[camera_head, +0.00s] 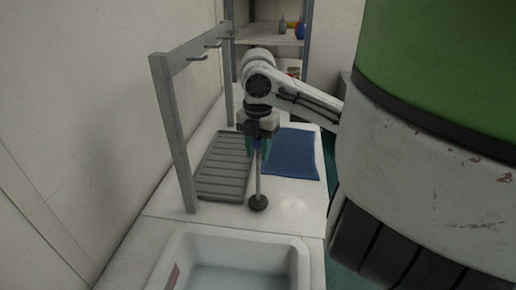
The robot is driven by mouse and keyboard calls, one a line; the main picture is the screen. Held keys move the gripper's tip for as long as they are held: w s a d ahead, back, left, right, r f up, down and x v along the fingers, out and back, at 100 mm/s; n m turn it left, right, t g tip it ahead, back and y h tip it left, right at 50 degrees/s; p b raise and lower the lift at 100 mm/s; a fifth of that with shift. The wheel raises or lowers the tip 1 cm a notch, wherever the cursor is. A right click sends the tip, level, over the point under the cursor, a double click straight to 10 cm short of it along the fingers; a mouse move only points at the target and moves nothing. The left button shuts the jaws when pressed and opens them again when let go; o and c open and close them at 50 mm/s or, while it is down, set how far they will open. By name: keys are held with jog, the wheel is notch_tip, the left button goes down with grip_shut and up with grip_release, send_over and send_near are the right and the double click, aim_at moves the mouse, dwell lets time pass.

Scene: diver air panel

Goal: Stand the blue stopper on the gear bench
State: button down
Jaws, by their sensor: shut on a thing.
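My gripper (259,153) points down over the white bench (297,205), between a grey ribbed tray and a blue cloth. Its teal fingers are shut on the top of a thin grey rod with a round black foot (258,202). The rod hangs upright. I cannot tell whether its foot touches the bench top. I see no blue on the rod, though the fingers hide its top. I cannot make out a blue stopper for certain; a small blue object (299,31) stands on the far shelf.
The grey ribbed tray (222,172) lies left, beneath a metal frame (172,120) with hooks. The blue cloth (293,152) lies right. A white basin (190,250) holding water is at the front. A large green and white body fills the right. The bench is clear around the foot.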

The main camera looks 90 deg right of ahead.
jog(key=shift+f+b, duration=0.5)
jog(key=shift+f, duration=0.05)
dwell(0.5)
jog(key=c, duration=0.7)
grip_release()
jog(key=shift+o, duration=0.2)
jog(key=o, duration=0.5)
jog(key=shift+r, duration=0.1)
jog(key=shift+r+p, duration=4.05)
jog(key=shift+r, duration=0.35)
